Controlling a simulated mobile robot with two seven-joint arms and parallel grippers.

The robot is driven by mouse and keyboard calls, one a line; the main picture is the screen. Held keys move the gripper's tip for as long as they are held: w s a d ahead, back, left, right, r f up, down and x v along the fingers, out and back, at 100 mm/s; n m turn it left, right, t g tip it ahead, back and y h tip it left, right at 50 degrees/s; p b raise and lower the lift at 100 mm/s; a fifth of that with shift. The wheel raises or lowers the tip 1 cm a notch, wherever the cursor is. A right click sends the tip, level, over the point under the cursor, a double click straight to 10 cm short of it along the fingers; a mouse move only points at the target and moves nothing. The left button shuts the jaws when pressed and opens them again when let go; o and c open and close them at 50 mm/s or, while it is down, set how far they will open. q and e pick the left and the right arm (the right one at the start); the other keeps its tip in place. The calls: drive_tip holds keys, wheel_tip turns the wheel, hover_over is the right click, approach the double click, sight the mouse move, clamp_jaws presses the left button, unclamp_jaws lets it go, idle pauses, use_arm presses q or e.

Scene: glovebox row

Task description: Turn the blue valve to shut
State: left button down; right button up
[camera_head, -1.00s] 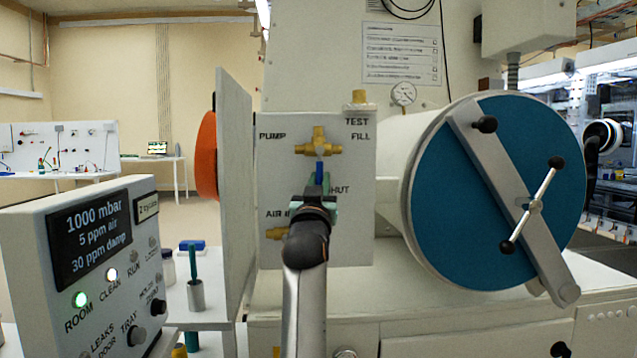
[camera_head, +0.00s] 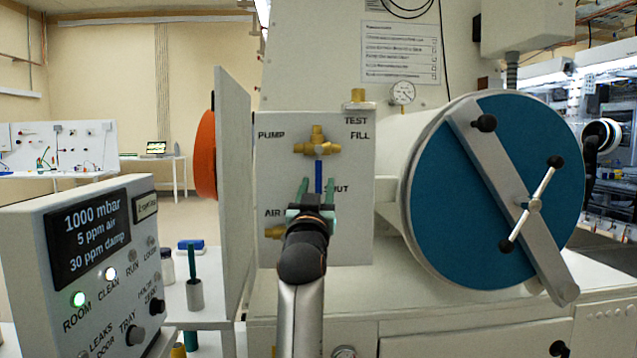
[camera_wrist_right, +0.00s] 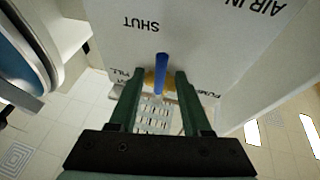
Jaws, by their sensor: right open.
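The blue valve handle (camera_head: 319,176) hangs straight down from a brass cross fitting (camera_head: 318,145) on the white panel, alongside the partly hidden SHUT label. The fingers also show in the right wrist view (camera_wrist_right: 156,76). My left gripper is not in view.
A round blue door (camera_head: 450,200) with a clamp bar stands to the right. A white upright plate (camera_head: 233,180) with an orange disc (camera_head: 206,155) borders the panel on the left. A display box (camera_head: 90,260) stands at the front left. A second brass fitting (camera_head: 275,232) sits lower on the panel.

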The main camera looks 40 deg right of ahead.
drive_tip(key=shift+v, duration=2.35)
drive_tip(key=shift+r, duration=0.1)
